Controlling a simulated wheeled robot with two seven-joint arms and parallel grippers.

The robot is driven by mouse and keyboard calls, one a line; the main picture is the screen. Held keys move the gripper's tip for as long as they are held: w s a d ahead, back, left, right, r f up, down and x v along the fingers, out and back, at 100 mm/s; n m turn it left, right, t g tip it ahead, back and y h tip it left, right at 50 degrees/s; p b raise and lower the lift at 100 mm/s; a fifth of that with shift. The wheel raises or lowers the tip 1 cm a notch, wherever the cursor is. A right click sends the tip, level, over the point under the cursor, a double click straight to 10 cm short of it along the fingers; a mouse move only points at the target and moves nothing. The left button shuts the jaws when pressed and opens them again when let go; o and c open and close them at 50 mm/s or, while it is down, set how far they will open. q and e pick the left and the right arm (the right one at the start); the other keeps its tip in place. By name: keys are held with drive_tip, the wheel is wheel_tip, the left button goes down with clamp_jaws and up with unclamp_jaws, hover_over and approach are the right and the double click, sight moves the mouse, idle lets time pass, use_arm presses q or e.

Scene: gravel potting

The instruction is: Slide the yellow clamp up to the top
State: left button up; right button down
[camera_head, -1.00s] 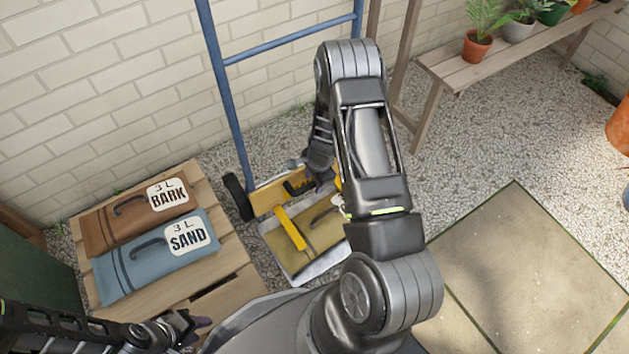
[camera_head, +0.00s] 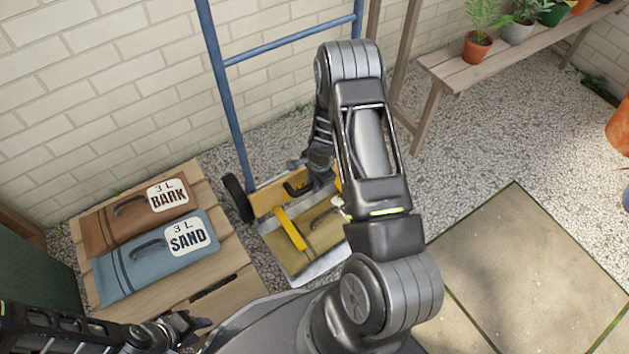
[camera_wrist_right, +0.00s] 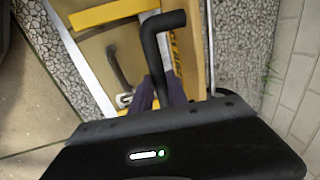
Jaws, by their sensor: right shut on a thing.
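The yellow clamp (camera_head: 265,201) is a crossbar with a yellow arm (camera_head: 291,230) and a black handle (camera_head: 297,187), low on the blue hand truck (camera_head: 228,112). Its arm lies over a tan bag (camera_head: 318,233) on the truck's foot plate. In the right wrist view the black handle (camera_wrist_right: 154,45) rises from between the fingers of my right gripper (camera_wrist_right: 160,95), which is shut on it. In the head view my right arm partly hides this grip. My left gripper (camera_head: 197,328) is at the bottom left, away from the clamp; its opening is unclear.
A wooden crate (camera_head: 222,283) beside the truck carries a brown bark bag (camera_head: 140,213) and a blue sand bag (camera_head: 150,262). A brick wall stands behind. A bench (camera_head: 478,77) with potted plants is at the upper right.

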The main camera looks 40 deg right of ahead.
idle(0.8)
